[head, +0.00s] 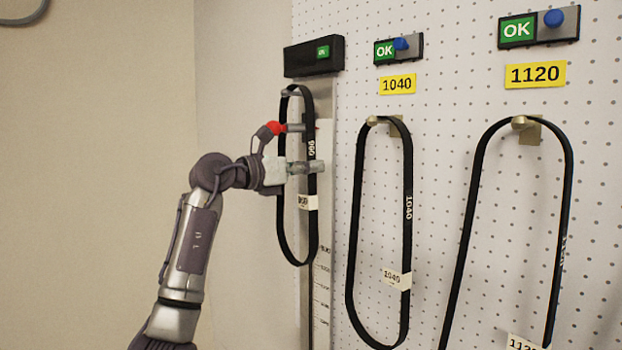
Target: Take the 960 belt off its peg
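The 960 belt (311,190) is a narrow black loop at the left end of the pegboard. It hangs from a peg (290,92) and carries a white tag (308,202). My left gripper (316,147) reaches in from the left at the belt's upper half. Its two fingers are spread apart, one above the other, and cross the belt around its printed 960. I cannot tell whether the fingers touch the belt. My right gripper is not in view.
A black box with a green display (314,56) sits above the 960 belt, and a marked scale strip (321,290) runs below. To the right hang the 1040 belt (350,240) and the 1120 belt (463,250), under OK signs and yellow labels.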

